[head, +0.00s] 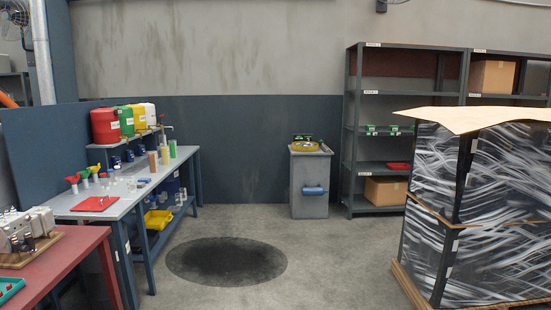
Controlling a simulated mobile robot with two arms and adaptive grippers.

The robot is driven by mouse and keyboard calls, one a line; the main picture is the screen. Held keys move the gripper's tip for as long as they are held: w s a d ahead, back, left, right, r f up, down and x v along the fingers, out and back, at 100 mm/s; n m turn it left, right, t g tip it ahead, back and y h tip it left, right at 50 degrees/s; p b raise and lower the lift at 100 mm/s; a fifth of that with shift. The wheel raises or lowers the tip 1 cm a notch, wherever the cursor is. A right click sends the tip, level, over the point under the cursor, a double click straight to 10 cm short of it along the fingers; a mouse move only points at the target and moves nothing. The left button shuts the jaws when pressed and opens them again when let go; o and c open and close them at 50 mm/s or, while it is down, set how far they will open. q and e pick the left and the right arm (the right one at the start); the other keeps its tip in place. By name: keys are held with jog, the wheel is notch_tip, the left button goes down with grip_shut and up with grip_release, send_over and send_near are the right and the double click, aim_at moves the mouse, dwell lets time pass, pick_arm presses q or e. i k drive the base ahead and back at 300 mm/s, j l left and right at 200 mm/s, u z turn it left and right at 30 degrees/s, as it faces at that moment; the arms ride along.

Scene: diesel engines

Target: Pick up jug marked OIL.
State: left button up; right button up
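No jug with a readable OIL mark shows in the head view; any lettering is too small to read. A red container (104,126), a green container (124,120) and a pale container with yellow (141,116) stand in a row on a raised rack at the back of the blue-grey workbench (130,203). Small brown, tan and green cylinders stand on the bench below them. Several small dark items stand under the rack. Neither of my grippers is in view.
A red table (75,262) with a metal engine part (25,232) is at the near left. A wrapped pallet load (480,210) stands at the right, before grey shelving (352,130). A grey cabinet (310,185) stands at the back. The middle floor is clear, with a dark stain.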

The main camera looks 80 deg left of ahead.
aim_at(153, 156)
jog(key=i+j+u, duration=0.1)
jog(key=j+u, duration=0.35)
jog(key=j, duration=0.2)
jog(key=i+j+u, duration=0.2)
jog(key=j+u, duration=0.25)
jog(key=j, duration=0.2)
jog(key=i+j+u, duration=0.3)
jog(key=j+u, duration=0.2)
jog(key=i+j+u, duration=0.75)
jog(key=u, duration=0.15)
jog(key=i+j+u, duration=0.1)
jog(key=i+u, duration=0.45)
jog(key=i, duration=4.2)
jog(key=i+l+u, duration=0.1)
jog(key=i+u, duration=0.4)
jog(key=i+l+u, duration=0.25)
jog(key=i+u, duration=0.2)
jog(key=i+l+u, duration=0.5)
